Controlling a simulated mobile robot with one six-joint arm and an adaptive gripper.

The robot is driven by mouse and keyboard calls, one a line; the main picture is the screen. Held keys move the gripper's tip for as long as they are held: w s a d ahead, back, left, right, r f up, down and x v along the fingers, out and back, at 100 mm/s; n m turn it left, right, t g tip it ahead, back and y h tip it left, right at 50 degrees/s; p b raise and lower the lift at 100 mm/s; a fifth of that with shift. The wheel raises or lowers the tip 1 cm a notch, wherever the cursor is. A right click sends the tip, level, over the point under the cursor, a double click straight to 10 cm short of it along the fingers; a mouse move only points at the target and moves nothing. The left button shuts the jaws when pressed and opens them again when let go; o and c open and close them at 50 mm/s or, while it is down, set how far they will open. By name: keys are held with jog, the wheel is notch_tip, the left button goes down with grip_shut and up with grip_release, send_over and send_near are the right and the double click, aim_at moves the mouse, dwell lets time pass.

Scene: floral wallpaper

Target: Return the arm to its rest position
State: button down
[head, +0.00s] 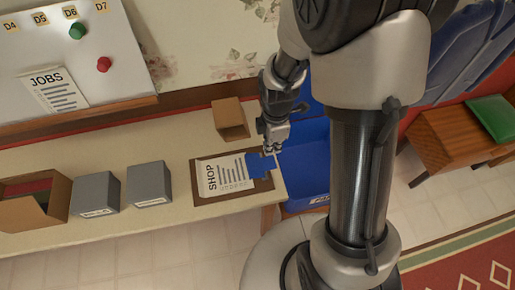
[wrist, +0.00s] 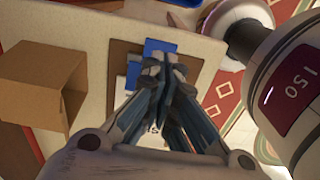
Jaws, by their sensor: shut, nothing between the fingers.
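My gripper (head: 271,150) is shut and empty. In the head view it hangs over the right end of the table, near a blue piece (head: 257,164) at the edge of the SHOP sheet (head: 222,176). In the wrist view my gripper (wrist: 165,62) has its fingertips together above a brown board (wrist: 126,60) and the blue piece (wrist: 160,46). I cannot tell how high the fingertips are above them. My arm reaches down from the top right of the head view.
A cardboard box (head: 230,119) stands behind the brown board, also in the wrist view (wrist: 40,80). Two grey boxes (head: 149,183) and an open carton (head: 50,216) stand further left. A blue bin (head: 305,165) is beside the table's right end. A whiteboard (head: 110,60) leans at the back.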

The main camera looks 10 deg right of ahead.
jog(key=shift+r, duration=0.1)
jog(key=s+r+m+t, duration=0.15)
jog(key=r+m, duration=0.25)
jog(key=r, duration=0.4)
jog(key=s+r+m+t, duration=0.1)
jog(key=s+r+m, duration=0.2)
jog(key=r+m, duration=0.35)
jog(key=s+r+m+t, duration=0.2)
jog(key=s+r+m, duration=0.5)
jog(key=s+r, duration=0.2)
jog(key=shift+s+r, duration=0.35)
jog(key=shift+s, duration=0.45)
